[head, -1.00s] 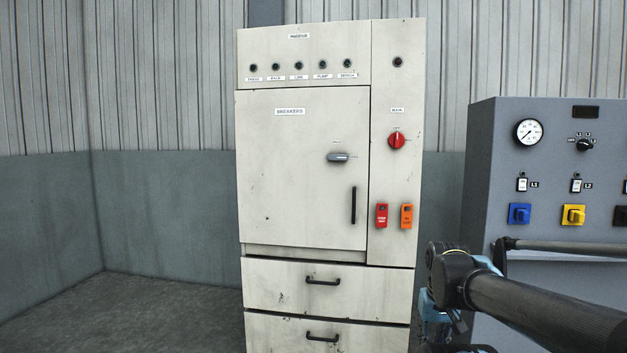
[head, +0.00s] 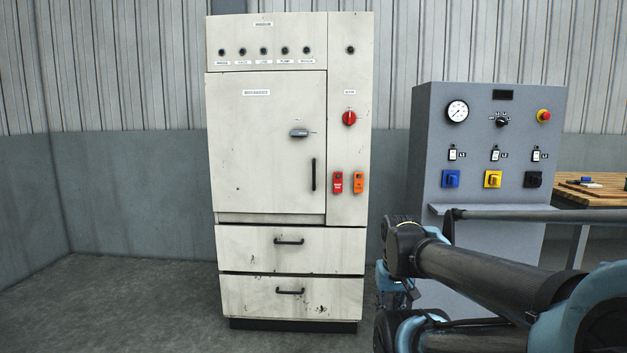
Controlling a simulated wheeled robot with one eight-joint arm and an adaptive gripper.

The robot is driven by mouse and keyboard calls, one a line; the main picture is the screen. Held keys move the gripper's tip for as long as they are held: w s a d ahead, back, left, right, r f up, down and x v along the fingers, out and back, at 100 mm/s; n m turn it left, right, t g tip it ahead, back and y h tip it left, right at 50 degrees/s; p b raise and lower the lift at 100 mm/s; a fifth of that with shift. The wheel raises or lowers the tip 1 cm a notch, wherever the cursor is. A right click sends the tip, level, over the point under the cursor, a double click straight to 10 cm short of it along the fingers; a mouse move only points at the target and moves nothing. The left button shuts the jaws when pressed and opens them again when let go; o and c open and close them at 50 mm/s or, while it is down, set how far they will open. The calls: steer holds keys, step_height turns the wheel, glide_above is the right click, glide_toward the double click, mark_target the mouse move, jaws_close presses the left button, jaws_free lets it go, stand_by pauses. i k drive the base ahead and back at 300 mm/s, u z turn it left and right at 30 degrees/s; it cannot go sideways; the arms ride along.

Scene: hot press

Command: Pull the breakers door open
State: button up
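The breakers door (head: 260,150) is a large off-white panel on the tall cabinet (head: 347,230), with a "BREAKERS" label near its top. It is closed. A black vertical handle (head: 314,174) is at its lower right. A grey latch handle (head: 299,133) lies roughly horizontal above that. My arm reaches in from the right, in front of the grey console and apart from the door. My gripper cannot be made out clearly; only dark and blue arm parts show at the lower right.
A red MAIN switch (head: 349,118), a red tag (head: 338,182) and an orange tag (head: 359,182) are right of the door. Two drawers (head: 260,243) are below. A grey console (head: 430,150) and a wooden table (head: 600,188) stand to the right. The floor at left is clear.

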mark_target(257, 166)
steer(key=z, duration=0.25)
steer(key=i, duration=1)
steer(key=u, duration=0.25)
